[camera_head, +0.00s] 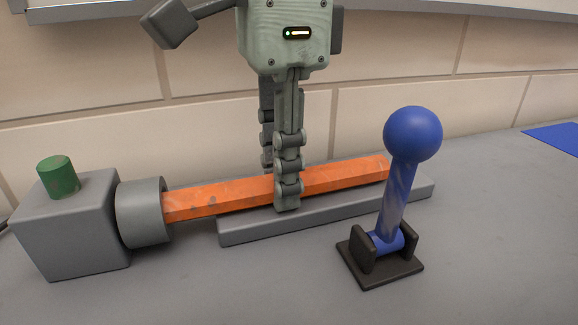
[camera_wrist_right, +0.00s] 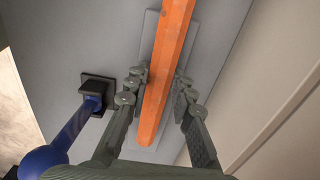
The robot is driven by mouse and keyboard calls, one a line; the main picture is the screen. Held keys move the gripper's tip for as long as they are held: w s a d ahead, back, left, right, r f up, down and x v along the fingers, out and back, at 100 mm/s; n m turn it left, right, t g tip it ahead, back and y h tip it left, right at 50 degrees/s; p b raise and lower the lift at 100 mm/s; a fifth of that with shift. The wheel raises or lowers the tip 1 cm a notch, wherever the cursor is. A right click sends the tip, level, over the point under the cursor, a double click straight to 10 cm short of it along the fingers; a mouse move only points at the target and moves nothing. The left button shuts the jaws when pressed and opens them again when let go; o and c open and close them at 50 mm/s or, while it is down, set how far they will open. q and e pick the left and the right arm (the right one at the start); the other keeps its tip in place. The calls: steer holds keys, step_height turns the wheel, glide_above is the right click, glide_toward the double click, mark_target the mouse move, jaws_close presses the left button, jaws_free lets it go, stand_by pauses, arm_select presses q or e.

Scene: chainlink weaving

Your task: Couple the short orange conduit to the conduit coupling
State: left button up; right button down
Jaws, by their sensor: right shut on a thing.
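The short orange conduit (camera_head: 232,195) is a faceted bar lying roughly level along a low grey rail (camera_head: 250,231). Its left end meets the round grey collar of the conduit coupling (camera_head: 142,212); I cannot tell how deep it sits there. The collar sticks out of a grey block (camera_head: 70,238) with a green knob (camera_head: 58,176) on top. My right gripper (camera_head: 282,185) comes down from above and is shut on the conduit near its middle. The right wrist view shows its fingers (camera_wrist_right: 158,92) on both sides of the conduit (camera_wrist_right: 172,55). My left gripper is not in view.
A blue lever with a ball top (camera_head: 412,134) stands in a black bracket (camera_head: 380,262) in front of the rail's right part, close to the conduit. A tiled wall (camera_head: 430,95) is behind. The right of the bench (camera_head: 500,230) is clear, with a blue patch (camera_head: 558,136) at its far edge.

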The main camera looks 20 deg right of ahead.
steer(key=shift+s+a+f+p, duration=0.1)
steer(key=shift+a+p, duration=0.4)
steer(key=shift+p, duration=0.1)
steer(key=shift+a+p, duration=0.6)
steer(key=c, duration=1.2)
jaws_free()
steer(key=shift+d, duration=0.1)
